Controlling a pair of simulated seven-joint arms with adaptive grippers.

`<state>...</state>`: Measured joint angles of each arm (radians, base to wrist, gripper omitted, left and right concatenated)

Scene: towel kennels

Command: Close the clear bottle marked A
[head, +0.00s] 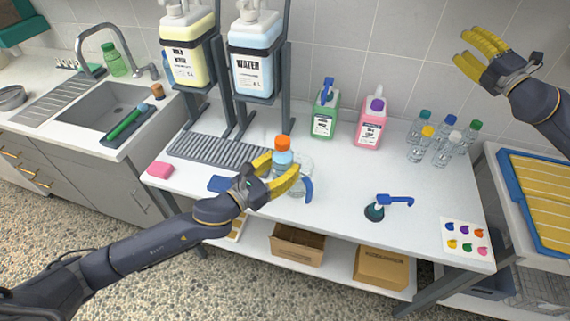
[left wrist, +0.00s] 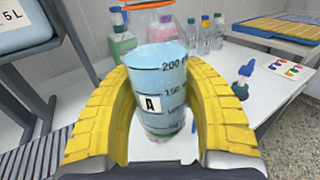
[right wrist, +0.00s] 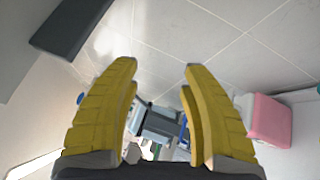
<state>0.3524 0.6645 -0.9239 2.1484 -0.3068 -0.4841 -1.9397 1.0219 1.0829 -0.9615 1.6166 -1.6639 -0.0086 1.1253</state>
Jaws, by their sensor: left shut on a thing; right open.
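The clear bottle marked A (left wrist: 172,85) stands upright between the yellow fingers of my left gripper (head: 280,168), with its black scale and label facing the left wrist camera. It holds pale blue liquid. In the head view an orange cap (head: 282,143) sits at the top of this bottle (head: 283,158); its edge also shows at the top of the left wrist view (left wrist: 147,4). I cannot tell whether the cap is tight. My left gripper is shut on the bottle. My right gripper (head: 460,47) is open and empty, raised near the wall at upper right.
A clear jug with a blue handle (head: 308,188) is close beside the left gripper. Several small capped bottles (head: 442,155) stand at the back right. Green (head: 325,122) and pink (head: 370,132) pump bottles stand near the wall. A blue-handled pump (head: 375,211) is at the front right.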

